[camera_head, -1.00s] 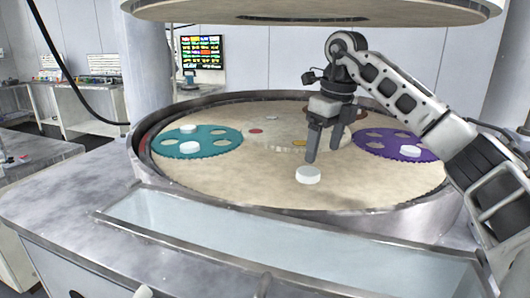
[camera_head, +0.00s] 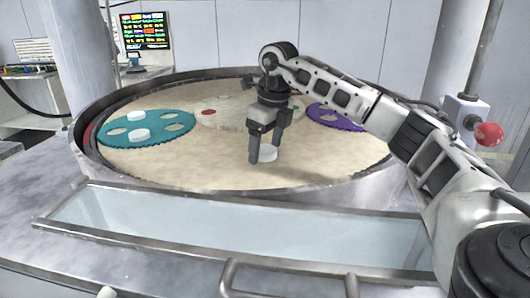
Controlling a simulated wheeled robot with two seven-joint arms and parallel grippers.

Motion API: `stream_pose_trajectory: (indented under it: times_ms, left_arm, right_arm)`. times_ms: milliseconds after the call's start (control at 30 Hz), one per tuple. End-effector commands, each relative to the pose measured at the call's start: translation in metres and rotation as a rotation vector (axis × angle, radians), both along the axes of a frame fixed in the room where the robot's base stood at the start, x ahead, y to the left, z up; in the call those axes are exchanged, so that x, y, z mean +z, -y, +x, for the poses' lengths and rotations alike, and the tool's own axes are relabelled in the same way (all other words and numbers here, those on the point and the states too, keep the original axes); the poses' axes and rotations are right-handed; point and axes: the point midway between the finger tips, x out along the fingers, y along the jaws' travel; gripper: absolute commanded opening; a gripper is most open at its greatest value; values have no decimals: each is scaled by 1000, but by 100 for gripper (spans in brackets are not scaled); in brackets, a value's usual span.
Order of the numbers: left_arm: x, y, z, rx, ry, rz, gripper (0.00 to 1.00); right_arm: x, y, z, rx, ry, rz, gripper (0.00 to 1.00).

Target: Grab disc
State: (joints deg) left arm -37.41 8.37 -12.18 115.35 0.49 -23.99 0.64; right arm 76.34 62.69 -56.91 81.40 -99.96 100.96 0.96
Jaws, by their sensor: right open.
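A small white disc (camera_head: 268,154) lies on the beige platen (camera_head: 210,168), right of its middle. My right gripper (camera_head: 265,155) points down at this disc with its dark fingers open. One finger is at the disc's left edge and the other at its right rear; I cannot tell whether they touch it. More white discs rest on the teal toothed carrier (camera_head: 158,140), one near its middle (camera_head: 138,134) and one at its back edge (camera_head: 137,116). A purple toothed carrier (camera_head: 333,118) is partly behind my right arm. My left gripper is out of view.
A raised metal rim (camera_head: 88,160) rings the platen. A clear-bottomed trough (camera_head: 230,225) and a metal handle (camera_head: 285,283) lie in front of it. A red knob (camera_head: 489,134) stands at the right. The platen's front left is bare.

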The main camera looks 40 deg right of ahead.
Motion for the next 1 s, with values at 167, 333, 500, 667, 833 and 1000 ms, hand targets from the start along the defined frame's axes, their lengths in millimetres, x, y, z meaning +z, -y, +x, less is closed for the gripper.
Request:
stream_pose_trajectory:
  times_ms: [167,333,500,667,833,1000]
  left_arm:
    - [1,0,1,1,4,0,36]
    - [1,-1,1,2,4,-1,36]
    - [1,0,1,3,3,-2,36]
    - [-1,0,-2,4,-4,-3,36]
    - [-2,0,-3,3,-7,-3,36]
    - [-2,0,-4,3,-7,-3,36]
  right_arm:
    - [0,0,0,0,0,0,31]
    - [1,0,0,0,1,0,25]
    - [2,0,0,0,2,0,25]
    - [11,-1,1,1,5,1,25]
    - [34,-1,1,0,6,1,25]
    - [65,-1,1,0,7,2,25]
